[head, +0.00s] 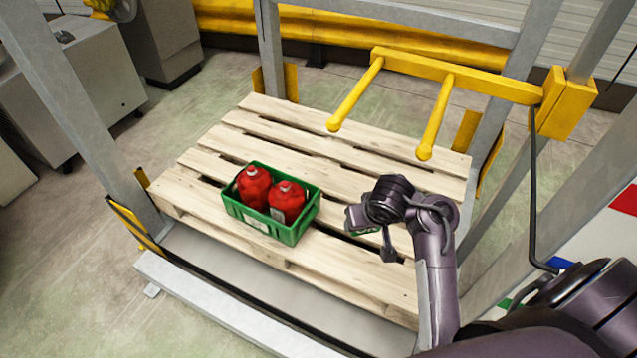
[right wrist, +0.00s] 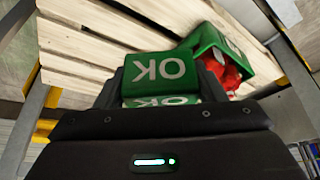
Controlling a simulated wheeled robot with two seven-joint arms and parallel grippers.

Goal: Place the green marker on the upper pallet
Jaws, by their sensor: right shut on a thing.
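The green marker (right wrist: 160,70) is a green block with white "OK" lettering, seen large in the right wrist view between the fingers of my right gripper (right wrist: 160,88). My right gripper (head: 366,226) is shut on it. In the head view only a small green part of the marker (head: 366,232) shows below the gripper. Both appear over the right part of the wooden pallet (head: 330,180), to the right of the green crate. I cannot tell whether the marker touches the boards. Only one pallet shows. My left gripper is not in view.
A green crate (head: 258,226) with two red bottles (head: 287,200) stands on the pallet's front left part. A yellow bar with two prongs (head: 460,72) sticks out above the back right. Grey frame posts (head: 72,110) stand around the pallet. Its back boards are bare.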

